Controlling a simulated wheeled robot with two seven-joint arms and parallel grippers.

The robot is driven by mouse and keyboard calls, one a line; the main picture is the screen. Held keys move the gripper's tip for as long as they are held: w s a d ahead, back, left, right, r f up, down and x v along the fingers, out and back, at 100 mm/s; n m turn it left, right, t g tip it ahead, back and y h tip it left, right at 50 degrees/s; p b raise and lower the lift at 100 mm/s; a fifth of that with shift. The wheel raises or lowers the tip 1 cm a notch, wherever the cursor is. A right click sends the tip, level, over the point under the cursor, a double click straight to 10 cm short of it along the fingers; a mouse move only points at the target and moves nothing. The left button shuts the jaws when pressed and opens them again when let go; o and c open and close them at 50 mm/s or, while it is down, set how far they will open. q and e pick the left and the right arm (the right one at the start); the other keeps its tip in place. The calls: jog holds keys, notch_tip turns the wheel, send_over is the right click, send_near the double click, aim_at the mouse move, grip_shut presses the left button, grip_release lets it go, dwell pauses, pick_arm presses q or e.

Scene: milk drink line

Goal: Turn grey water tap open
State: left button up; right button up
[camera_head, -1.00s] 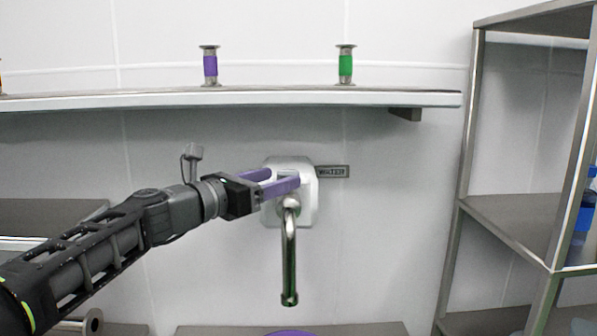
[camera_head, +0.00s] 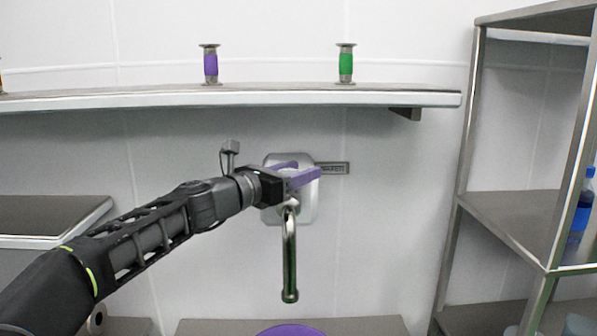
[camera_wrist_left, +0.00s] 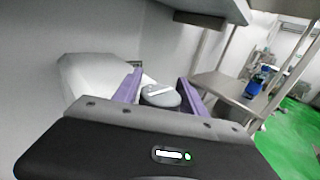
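The water tap's bent metal spout (camera_head: 290,255) hangs down from a pale plate (camera_head: 307,207) on the wall. A WATER sign (camera_head: 334,168) is on the wall to its right. My left gripper (camera_head: 306,170), with purple fingers, is in front of the plate above the spout and hides the knob in the head view. In the left wrist view the round grey knob (camera_wrist_left: 160,96) with a white bar on top sits between the two fingers of the left gripper (camera_wrist_left: 160,77). The fingers are apart, with gaps visible beside the knob. My right gripper is out of view.
A wall shelf (camera_head: 230,98) above carries a purple-banded spool (camera_head: 210,66) and a green-banded spool (camera_head: 345,66). A metal rack (camera_head: 500,215) with a blue bottle (camera_head: 580,215) stands at right. A purple round object (camera_head: 290,331) is below the spout.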

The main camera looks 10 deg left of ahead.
pick_arm(q)
grip_shut()
dwell(0.3)
